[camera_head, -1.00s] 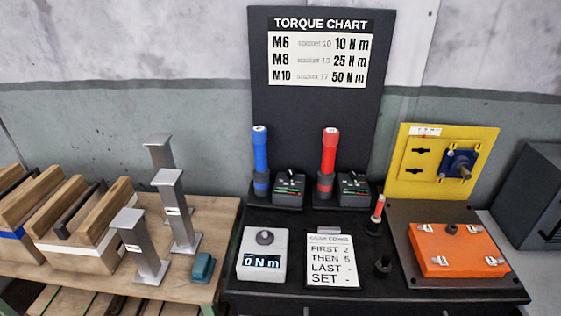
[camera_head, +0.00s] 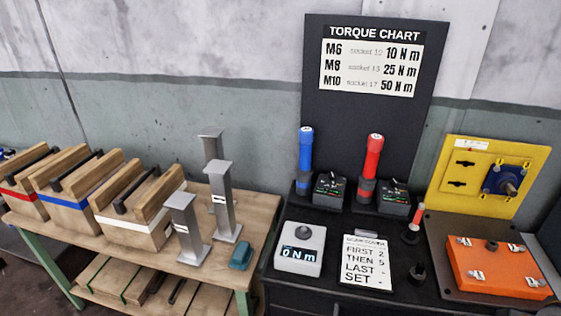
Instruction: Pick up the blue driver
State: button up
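The blue driver (camera_head: 305,150) stands upright in a black holder on the black bench, in front of the dark torque chart board. It has a pale cap on top and a dark lower part with a blue band. A red driver (camera_head: 372,158) stands upright to its right in a similar holder. A small black unit with a display (camera_head: 330,188) sits just right of the blue driver. My gripper is not in view.
A grey box reading 0 Nm (camera_head: 300,249) and a white sign (camera_head: 366,263) stand in front of the drivers. Grey metal posts (camera_head: 220,200) and wooden crates (camera_head: 140,212) stand on the wooden table at left. An orange box (camera_head: 497,267) and yellow panel (camera_head: 490,175) are at right.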

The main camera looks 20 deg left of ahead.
aim_at(306, 134)
jog(key=u, duration=1)
jog(key=k, duration=1.35)
jog(key=u, duration=0.5)
jog(key=i, duration=1.2)
jog(key=u, duration=0.55)
jog(key=i, duration=0.9)
